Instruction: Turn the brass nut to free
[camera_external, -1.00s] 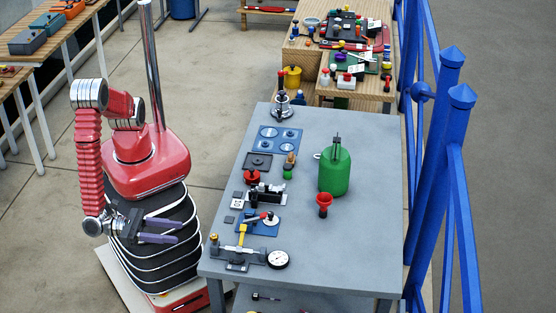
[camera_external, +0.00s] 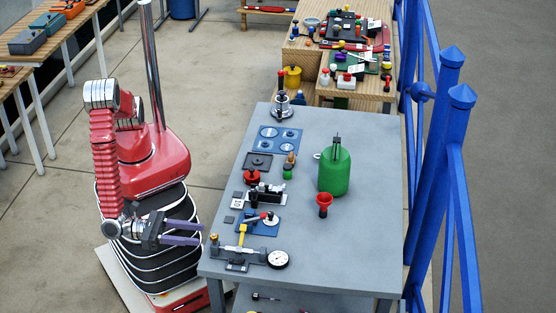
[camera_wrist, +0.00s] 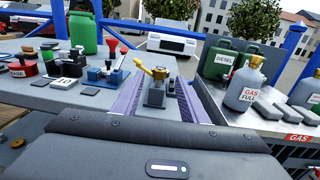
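A grey fitting (camera_external: 238,262) with a yellow lever (camera_external: 242,235) and a round white dial (camera_external: 278,259) stands at the table's near left corner. A small brass-coloured piece, probably the brass nut (camera_external: 214,240), shows at its left end. In the wrist view the fitting (camera_wrist: 155,97) appears between my finger lines, with a brass-coloured part (camera_wrist: 160,73) on top. The nut's exact shape is too small to tell. My gripper (camera_external: 203,234) is open and empty, with its purple fingers just left of the table edge, apart from the fitting. It also shows in the wrist view (camera_wrist: 158,92).
A blue plate with a red-tipped lever (camera_external: 262,217), a red knob (camera_external: 252,176), a red funnel (camera_external: 324,203) and a green canister (camera_external: 334,170) stand on the grey table (camera_external: 365,240). Gas bottles (camera_wrist: 245,85) show at right in the wrist view. The table's right half is mostly clear.

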